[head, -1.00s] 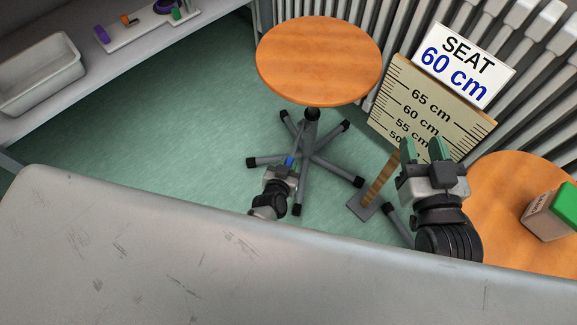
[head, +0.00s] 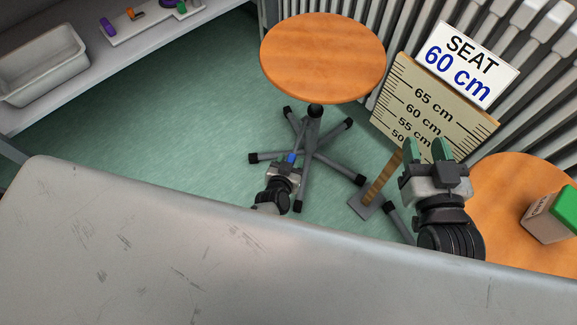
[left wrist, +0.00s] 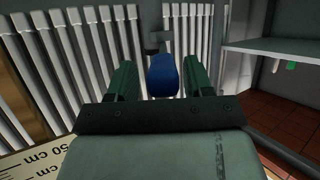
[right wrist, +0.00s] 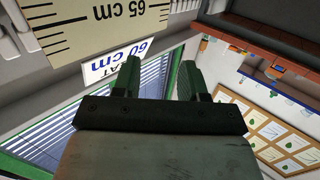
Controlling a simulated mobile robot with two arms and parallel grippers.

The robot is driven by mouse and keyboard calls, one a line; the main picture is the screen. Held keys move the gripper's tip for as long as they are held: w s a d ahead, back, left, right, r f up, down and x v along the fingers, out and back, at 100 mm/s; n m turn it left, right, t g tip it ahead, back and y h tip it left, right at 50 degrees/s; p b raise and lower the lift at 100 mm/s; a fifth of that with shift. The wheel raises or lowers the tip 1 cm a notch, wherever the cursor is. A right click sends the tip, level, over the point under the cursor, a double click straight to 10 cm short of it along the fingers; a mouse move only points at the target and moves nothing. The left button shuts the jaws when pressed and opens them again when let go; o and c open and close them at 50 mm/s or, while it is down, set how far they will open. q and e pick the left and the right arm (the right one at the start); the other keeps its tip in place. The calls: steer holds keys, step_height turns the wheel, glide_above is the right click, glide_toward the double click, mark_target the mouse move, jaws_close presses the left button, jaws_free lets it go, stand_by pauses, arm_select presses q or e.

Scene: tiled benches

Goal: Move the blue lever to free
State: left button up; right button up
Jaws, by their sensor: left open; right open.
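The blue lever (head: 292,157) sticks out from under the round wooden stool (head: 322,57), beside its grey column. In the left wrist view the blue lever (left wrist: 163,75) lies between the two green fingers, with gaps on both sides. My left gripper (head: 287,166) is open around the lever end; its fingers hardly show in the head view. My right gripper (head: 427,149) is open and empty in front of the height scale. It also shows in the right wrist view (right wrist: 157,78), with nothing between its fingers.
The height scale (head: 436,112) carries a "SEAT 60 cm" sign (head: 466,63) and stands before a white radiator. A second wooden seat (head: 496,192) with a green-topped box (head: 548,219) is at right. A grey bench (head: 150,240) fills the front; a shelf holds a tray (head: 45,70).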

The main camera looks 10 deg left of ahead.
arm_select(q)
steer(key=p+v, duration=0.4)
steer(key=v, duration=0.6)
steer(key=shift+s+p, duration=0.3)
steer(key=shift+s, duration=0.05)
arm_select(e)
steer(key=s+d+f+g+h, duration=0.3)
steer(key=s+d+f+g, duration=0.2)
steer(key=s+f+g, duration=0.4)
steer(key=s+g, duration=0.2)
steer(key=g, duration=0.1)
steer(key=shift+s+f+m+g+h, duration=0.3)
steer(key=shift+f+m, duration=0.05)
steer(key=shift+m, duration=0.05)
arm_select(q)
steer(key=shift+r, duration=0.1)
